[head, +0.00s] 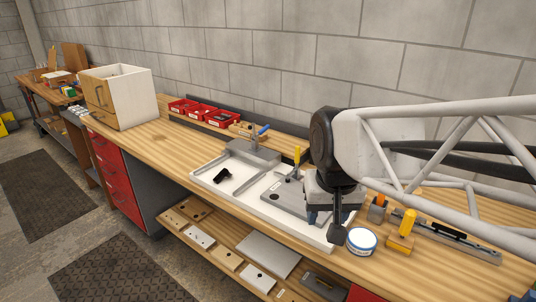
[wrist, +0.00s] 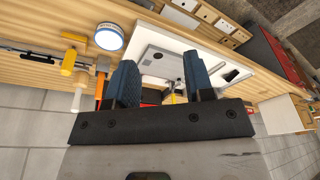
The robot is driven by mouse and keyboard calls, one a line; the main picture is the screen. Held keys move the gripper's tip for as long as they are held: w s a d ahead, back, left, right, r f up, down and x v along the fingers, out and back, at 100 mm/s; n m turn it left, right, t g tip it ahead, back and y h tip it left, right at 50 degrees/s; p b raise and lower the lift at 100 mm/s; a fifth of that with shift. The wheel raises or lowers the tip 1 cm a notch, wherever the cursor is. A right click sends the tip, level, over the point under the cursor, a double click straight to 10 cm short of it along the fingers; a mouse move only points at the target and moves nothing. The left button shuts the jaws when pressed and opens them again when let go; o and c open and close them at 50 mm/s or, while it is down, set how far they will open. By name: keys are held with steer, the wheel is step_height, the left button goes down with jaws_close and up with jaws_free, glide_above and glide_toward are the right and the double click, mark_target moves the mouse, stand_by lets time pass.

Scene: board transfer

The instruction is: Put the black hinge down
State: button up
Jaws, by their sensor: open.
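The black hinge (head: 223,175) lies on the left part of the white board (head: 205,173), beside a grey metal bar. In the wrist view a small dark shape that looks like the hinge (wrist: 231,75) shows on the white board (wrist: 205,52), to the right of my fingers. My gripper (head: 328,214) is at the right end of the board, well apart from the hinge. In the wrist view my gripper (wrist: 161,72) has its two blue fingers spread, with nothing held between them. My arm hides part of the board's right end.
A grey plate (head: 286,194) with a yellow-handled clamp (head: 296,160) lies on the board. A round white tin (head: 362,241) and a yellow-handled tool (head: 402,236) stand right of my gripper. Red bins (head: 200,113) line the back; a wooden box (head: 120,96) stands far left. Bench between box and board is clear.

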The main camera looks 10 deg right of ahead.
steer(key=s+d+f+n, duration=0.1)
steer(key=s+f, duration=0.2)
steer(key=s, duration=0.4)
stand_by(1.0)
